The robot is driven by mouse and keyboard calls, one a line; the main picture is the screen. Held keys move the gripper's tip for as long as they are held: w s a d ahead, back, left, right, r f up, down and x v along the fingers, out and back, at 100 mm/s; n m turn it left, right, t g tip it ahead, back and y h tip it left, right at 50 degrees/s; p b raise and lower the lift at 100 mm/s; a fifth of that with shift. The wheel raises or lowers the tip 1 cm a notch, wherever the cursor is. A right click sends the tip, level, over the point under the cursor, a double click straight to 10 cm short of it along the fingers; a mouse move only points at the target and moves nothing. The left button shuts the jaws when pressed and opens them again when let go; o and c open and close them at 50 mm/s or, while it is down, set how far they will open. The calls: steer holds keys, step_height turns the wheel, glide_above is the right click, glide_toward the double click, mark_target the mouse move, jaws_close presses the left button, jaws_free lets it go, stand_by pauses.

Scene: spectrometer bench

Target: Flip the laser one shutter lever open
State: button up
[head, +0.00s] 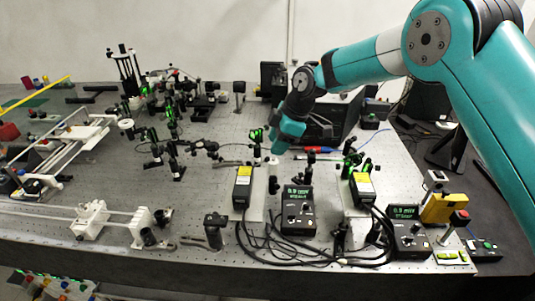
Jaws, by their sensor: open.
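Two black laser heads with yellow labels stand on the optical bench (200,225): a left laser head (242,190) and a right laser head (362,188). I cannot tell which one is laser one. No shutter lever can be made out clearly at this size. My gripper (284,138) is open, with teal fingers, and hangs over the bench behind and to the right of the left laser head. It appears apart from both heads, and I see nothing in it.
A left controller box (298,212) and a right controller box (408,238) have lit green displays. Black cables (275,248) loop along the front. Green-lit optics mounts (172,150) crowd the left back. A red-button box (459,220) stands at the right edge.

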mark_target(267, 160)
steer(key=p+x, duration=0.2)
steer(key=x, duration=0.5)
